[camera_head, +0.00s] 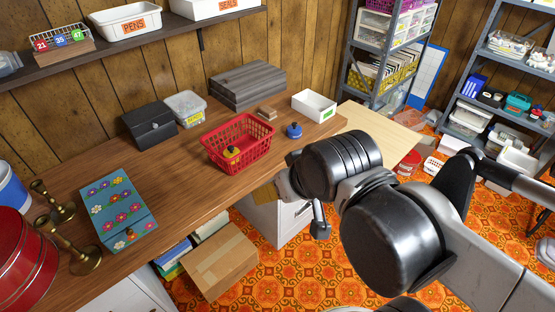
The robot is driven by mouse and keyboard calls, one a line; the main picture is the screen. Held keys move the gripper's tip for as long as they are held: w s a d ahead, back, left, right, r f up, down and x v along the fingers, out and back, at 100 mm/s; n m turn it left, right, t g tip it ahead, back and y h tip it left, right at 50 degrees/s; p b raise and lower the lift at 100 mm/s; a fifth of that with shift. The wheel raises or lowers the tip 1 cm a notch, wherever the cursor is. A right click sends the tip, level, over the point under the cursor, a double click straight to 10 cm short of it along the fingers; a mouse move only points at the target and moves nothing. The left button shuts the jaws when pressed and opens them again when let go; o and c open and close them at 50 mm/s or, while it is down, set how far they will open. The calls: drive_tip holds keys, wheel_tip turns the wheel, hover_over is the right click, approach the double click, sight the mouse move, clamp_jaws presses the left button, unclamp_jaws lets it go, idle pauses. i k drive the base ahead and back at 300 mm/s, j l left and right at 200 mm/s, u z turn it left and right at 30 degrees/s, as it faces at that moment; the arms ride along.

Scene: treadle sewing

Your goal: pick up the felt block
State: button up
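A small tan-brown block (267,113) lies on the wooden worktop, behind the red basket and left of the white tray. It may be the felt block, but its material is too small to tell. My arm comes in from the right, in front of the worktop's right end. Part of my gripper (319,223) shows below the dark arm joint, past the worktop's front edge and apart from the block. The rest of the gripper is hidden behind my arm, so its opening does not show.
A red basket (213,153) holding a yellow item, a blue round item (293,130) and a white tray (325,107) stand close to the block. Grey stacked boxes (246,84) are behind. A flowered box (103,216) and brass candlesticks (77,248) are at left. A shelf (60,66) overhangs.

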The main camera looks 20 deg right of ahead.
sight(269, 113)
drive_tip(key=i+l+z, duration=0.25)
drive_tip(key=l, duration=0.25)
drive_tip(key=i+l+z, duration=0.3)
drive_tip(key=i+l, duration=0.1)
drive_tip(key=i, duration=0.1)
